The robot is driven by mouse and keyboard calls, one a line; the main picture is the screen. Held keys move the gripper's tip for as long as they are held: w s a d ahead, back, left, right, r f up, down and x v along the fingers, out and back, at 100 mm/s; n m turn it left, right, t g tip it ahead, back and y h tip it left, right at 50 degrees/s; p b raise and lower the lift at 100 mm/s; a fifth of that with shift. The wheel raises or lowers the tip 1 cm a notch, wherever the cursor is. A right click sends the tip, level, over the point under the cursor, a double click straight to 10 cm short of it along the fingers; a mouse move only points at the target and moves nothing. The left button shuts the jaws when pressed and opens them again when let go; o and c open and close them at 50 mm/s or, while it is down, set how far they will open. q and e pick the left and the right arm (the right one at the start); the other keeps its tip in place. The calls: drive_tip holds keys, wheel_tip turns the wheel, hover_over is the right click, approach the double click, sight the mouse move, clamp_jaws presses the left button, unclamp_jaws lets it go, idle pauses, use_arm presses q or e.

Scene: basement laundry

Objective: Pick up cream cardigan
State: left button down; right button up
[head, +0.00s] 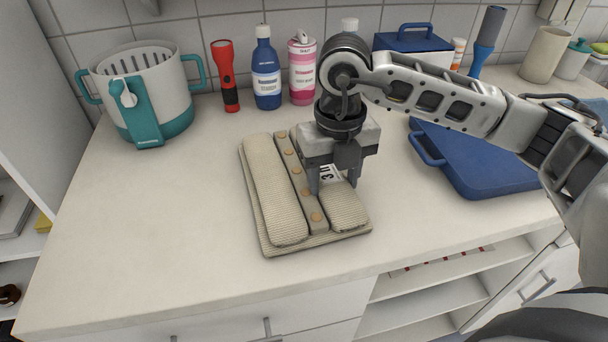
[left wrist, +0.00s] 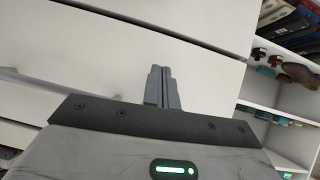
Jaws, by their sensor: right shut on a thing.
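The cream cardigan (head: 273,200) lies folded flat on the white counter in the head view, with a button band running along its middle. My right gripper (head: 334,188) comes down on it from above, at its right part, and is shut on the cardigan. A label with dark print shows beside the fingers. The gripper hides the cardigan's upper right part. My left gripper (left wrist: 160,86) shows in the left wrist view in front of white drawer fronts. Its two fingers are together with nothing between them. It is not seen in the head view.
Behind the cardigan stand a teal and white basket (head: 140,85), a red flashlight (head: 226,75), a blue bottle (head: 266,70) and a pink bottle (head: 302,72). A blue folded item or board (head: 480,165) lies to the right. The counter's left and front are clear.

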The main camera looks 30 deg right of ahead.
drive_tip(key=shift+r, duration=0.2)
drive_tip(key=shift+r, duration=0.65)
drive_tip(key=s+a+r, duration=0.8)
drive_tip(key=s+r, duration=0.3)
drive_tip(key=shift+s+a+r, duration=0.15)
drive_tip(key=shift+r, duration=0.05)
